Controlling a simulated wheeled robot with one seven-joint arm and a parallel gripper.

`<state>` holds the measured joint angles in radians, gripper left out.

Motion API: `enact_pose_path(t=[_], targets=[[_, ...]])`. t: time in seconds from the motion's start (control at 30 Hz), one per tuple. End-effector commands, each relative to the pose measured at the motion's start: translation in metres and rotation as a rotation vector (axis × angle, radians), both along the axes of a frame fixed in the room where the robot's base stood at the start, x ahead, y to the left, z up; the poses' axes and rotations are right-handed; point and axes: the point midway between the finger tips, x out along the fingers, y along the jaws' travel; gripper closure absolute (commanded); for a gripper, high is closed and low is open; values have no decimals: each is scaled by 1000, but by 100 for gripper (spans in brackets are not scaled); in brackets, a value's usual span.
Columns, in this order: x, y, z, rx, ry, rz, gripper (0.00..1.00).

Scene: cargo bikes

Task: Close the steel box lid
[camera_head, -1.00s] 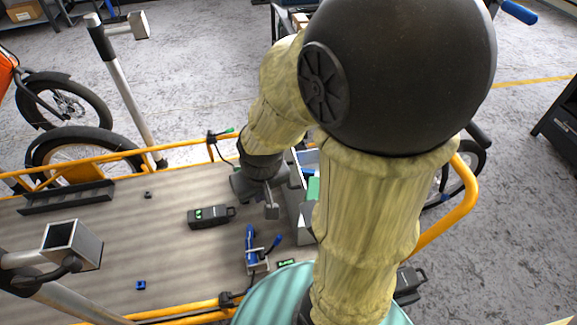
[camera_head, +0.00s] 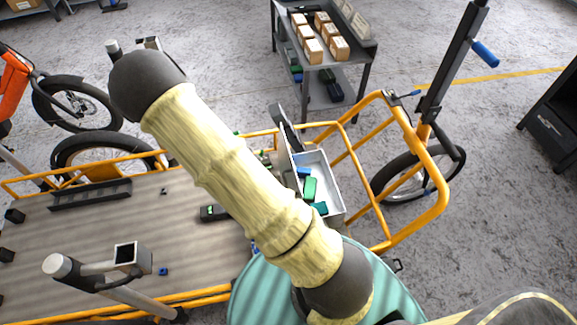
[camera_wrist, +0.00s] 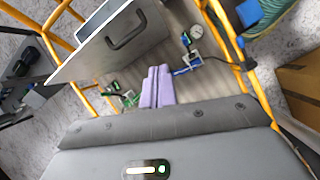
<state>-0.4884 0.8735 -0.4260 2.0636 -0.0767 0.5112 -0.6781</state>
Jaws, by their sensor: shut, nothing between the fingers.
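The steel box (camera_head: 330,215) stands at the right end of the cargo bed, open at the top, with green and blue items inside. Its lid (camera_head: 289,160) stands up steeply along the box's left side. In the wrist view a flat grey panel, which looks like the lid (camera_wrist: 105,50), fills the upper left and carries a dark handle (camera_wrist: 126,28). My gripper (camera_wrist: 158,72) has its two lilac fingers together with nothing between them. It points toward the bed, to the right of the panel and apart from it in the picture. My arm hides much of the gripper's surroundings in the head view.
Yellow rails (camera_head: 430,205) edge the bed. A dark case (camera_head: 213,213) lies on the bed, partly behind my arm. A grey shelf table (camera_head: 370,60) with cartons stands behind. A turquoise round surface (camera_head: 255,290) is in front.

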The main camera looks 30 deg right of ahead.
Motion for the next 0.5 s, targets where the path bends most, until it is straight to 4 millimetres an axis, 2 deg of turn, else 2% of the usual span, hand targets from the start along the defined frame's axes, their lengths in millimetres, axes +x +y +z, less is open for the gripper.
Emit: enact_pose_path(t=[0.03, 0.23, 0.5], targets=[[3, -2, 10, -35, 34, 56, 100], [16, -10, 11, -151, 153, 260, 100], [21, -14, 6, -199, 204, 348, 100]])
